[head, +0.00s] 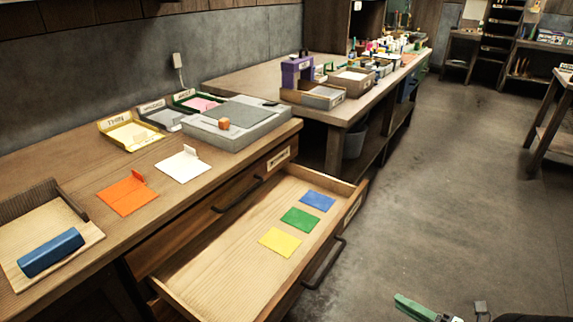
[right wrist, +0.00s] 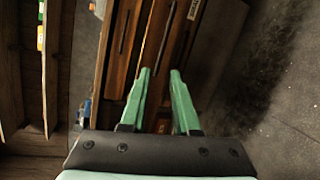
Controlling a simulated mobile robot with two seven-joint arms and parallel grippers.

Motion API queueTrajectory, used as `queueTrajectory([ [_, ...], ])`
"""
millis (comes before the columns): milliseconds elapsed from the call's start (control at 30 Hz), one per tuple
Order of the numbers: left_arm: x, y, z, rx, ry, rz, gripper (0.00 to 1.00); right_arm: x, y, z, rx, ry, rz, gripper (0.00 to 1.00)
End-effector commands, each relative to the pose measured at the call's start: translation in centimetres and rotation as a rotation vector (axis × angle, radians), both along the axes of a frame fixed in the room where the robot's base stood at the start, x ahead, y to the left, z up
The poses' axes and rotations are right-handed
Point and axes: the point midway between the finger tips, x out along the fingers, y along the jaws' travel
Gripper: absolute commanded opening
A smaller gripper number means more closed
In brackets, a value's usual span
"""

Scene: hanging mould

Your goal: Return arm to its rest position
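My right gripper (head: 416,307) shows at the bottom right edge in the head view, over the floor and clear of the bench. Only a green finger and some dark parts show there. In the right wrist view its two green fingers (right wrist: 160,74) stand apart with nothing held between them. Wooden drawer fronts (right wrist: 150,42) show beyond the fingers, and I see no contact. My left gripper is not in view.
An open drawer (head: 216,268) juts from the bench, holding blue (head: 318,201), green (head: 300,220) and yellow (head: 281,242) cards. A blue block (head: 51,252) and a grey slab (head: 236,124) are on the benchtop. The floor (head: 450,190) at right is open.

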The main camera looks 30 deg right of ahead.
Motion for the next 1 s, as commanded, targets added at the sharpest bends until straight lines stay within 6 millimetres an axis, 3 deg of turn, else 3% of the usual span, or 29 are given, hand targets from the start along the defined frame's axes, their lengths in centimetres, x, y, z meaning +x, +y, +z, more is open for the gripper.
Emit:
queueTrajectory([
  [133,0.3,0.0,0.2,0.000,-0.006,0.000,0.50,2.5,-1.3,2.1,-0.087,0.000,0.102,0.30],
  [367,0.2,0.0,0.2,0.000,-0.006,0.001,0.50,5.8,3.1,-0.5,0.220,0.130,-0.050,0.30],
  [467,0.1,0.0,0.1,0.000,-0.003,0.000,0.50,6.9,5.8,-1.7,0.379,0.207,-0.128,0.30],
  [633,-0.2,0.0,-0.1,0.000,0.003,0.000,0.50,7.8,11.8,-3.9,0.687,0.385,-0.287,0.30],
  [767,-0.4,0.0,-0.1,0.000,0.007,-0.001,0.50,7.2,16.3,-5.1,0.878,0.529,-0.409,0.30],
  [1000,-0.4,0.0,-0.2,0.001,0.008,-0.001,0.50,4.4,23.1,-6.1,1.109,0.766,-0.604,0.30],
])
